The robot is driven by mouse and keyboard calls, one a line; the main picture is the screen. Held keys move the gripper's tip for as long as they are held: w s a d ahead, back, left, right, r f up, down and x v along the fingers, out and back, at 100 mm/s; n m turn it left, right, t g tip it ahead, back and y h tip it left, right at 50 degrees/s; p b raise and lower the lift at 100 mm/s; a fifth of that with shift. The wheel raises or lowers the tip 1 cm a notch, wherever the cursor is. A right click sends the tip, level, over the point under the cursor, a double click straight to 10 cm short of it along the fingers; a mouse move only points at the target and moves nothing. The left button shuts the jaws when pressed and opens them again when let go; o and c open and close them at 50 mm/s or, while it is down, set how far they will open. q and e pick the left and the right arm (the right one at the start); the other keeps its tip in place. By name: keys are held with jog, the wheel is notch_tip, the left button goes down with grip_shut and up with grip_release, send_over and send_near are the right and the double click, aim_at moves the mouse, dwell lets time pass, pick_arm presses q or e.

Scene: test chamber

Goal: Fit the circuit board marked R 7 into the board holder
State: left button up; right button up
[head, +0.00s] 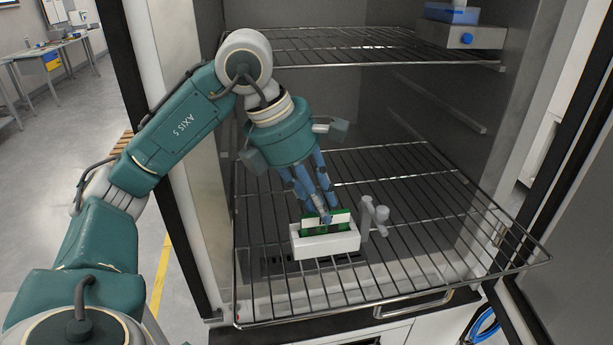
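The circuit board (309,226) is green with a pale label across its face. It stands upright in the white board holder (325,244), with its lower part hidden behind the holder's front wall. The marking R 7 is too small to read, and I cannot tell if the board is fully seated. My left gripper (322,213) comes down from above. Its blue fingers converge at the board's top edge, and one fingertip overlaps the board's face; it looks shut on the board. My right gripper is not in view.
The holder stands on a lower wire shelf (420,262) in an open chamber. A grey clamp-like fitting (374,216) stands just right of the holder. An upper wire rack (330,45) carries a grey box (462,36). The open door (570,190) borders the right side.

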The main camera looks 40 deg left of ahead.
pick_arm(q)
jog(key=p+v, duration=0.1)
jog(key=v, duration=0.8)
jog(key=shift+r, duration=0.2)
